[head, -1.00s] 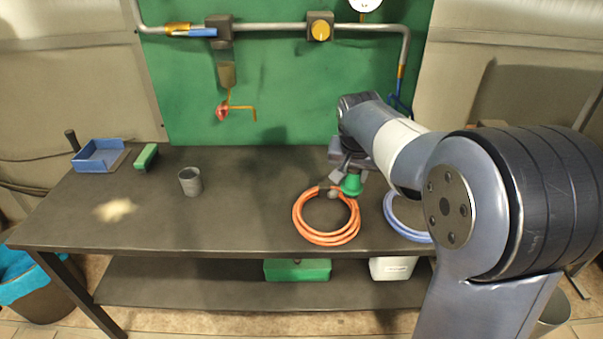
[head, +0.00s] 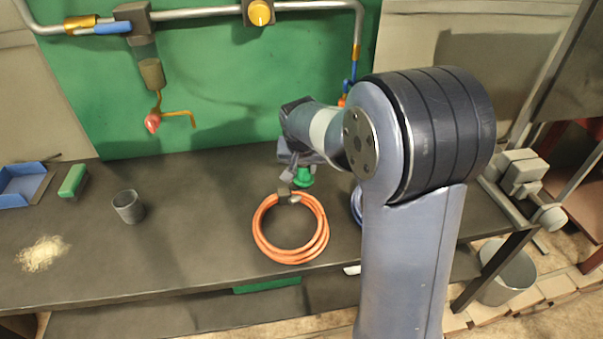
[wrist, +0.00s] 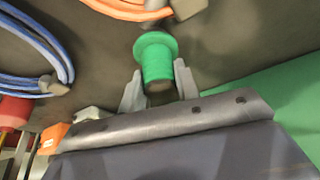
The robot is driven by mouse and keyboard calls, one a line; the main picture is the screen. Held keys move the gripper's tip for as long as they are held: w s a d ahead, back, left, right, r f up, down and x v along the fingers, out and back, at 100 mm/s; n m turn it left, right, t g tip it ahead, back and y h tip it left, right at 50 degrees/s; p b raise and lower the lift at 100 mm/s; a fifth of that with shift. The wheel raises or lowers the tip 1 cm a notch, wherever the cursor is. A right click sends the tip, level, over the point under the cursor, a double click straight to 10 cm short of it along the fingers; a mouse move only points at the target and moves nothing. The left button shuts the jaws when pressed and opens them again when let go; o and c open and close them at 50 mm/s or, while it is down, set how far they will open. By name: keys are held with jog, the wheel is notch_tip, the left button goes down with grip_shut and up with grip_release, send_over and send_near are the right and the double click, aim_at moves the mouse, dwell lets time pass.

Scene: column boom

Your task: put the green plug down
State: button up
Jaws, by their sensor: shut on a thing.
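The green plug (wrist: 157,60) is between the two fingers of my gripper (wrist: 159,88) in the wrist view, with its wide flanged end pointing away from the jaws. The fingers are shut on it. In the head view the green plug (head: 304,176) shows just below my gripper (head: 295,174), behind the orange hose coil. It is close to the dark bench top (head: 200,240); I cannot tell whether it touches it.
An orange hose coil (head: 262,243) lies just in front of the plug. A blue hose coil (wrist: 40,50) is partly hidden by my arm in the head view. A grey cup (head: 128,207), green block (head: 72,181) and blue tray (head: 22,186) stand left. Bench between cup and coil is clear.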

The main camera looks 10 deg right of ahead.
jog(key=shift+f, duration=1.35)
jog(key=shift+f, duration=0.1)
jog(key=o, duration=1.1)
jog(key=shift+c, duration=0.2)
jog(key=shift+r, duration=0.25)
jog(key=v, duration=1.1)
jog(key=shift+s+r, duration=0.2)
jog(key=shift+r, duration=0.2)
